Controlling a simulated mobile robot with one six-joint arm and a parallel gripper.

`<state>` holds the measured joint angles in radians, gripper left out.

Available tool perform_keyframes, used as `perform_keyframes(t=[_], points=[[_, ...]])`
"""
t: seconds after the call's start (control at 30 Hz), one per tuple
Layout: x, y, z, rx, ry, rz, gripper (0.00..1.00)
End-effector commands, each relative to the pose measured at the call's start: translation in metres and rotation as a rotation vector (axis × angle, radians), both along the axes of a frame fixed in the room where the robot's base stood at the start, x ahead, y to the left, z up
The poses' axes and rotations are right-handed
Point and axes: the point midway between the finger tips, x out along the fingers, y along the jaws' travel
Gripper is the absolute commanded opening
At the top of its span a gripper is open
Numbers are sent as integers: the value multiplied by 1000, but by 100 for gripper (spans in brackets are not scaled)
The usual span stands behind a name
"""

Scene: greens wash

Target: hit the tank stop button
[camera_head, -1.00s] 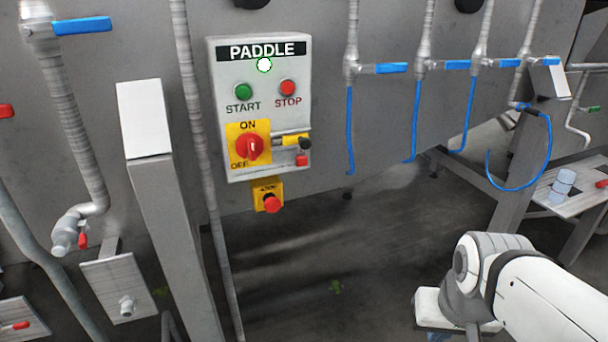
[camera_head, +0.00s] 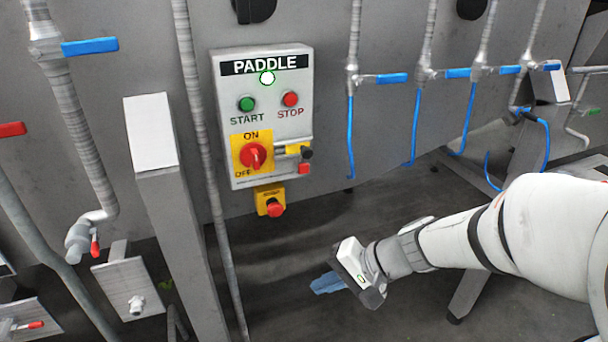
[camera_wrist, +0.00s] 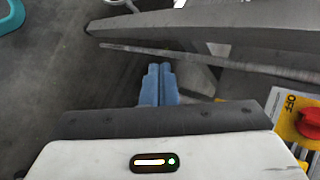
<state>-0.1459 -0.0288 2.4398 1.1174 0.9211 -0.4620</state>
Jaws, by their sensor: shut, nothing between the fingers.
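The control box labelled PADDLE (camera_head: 222,120) is on the grey tank wall in the head view. Its red STOP button (camera_head: 290,99) sits right of the green START button (camera_head: 246,104). A red emergency-type button (camera_head: 275,208) on a yellow plate hangs below the box. My gripper (camera_head: 318,287) is shut and empty, low and to the right of the box, apart from every button. In the wrist view its blue fingers (camera_wrist: 158,85) lie together. The red rotary switch (camera_wrist: 309,122) and its yellow plate show at that view's right edge.
A grey post with a pale top plate (camera_head: 152,132) stands left of the box. Pipes with blue-handled valves (camera_head: 391,78) and blue hoses (camera_head: 350,135) run along the wall to the right. The floor below the box is open.

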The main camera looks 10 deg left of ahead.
Motion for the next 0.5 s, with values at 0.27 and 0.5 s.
perform_keyframes(t=[0.27, 0.5], points=[[61, 59, 4, 271, 78, -239, 0], [88, 71, -5, 338, 86, -361, 0]])
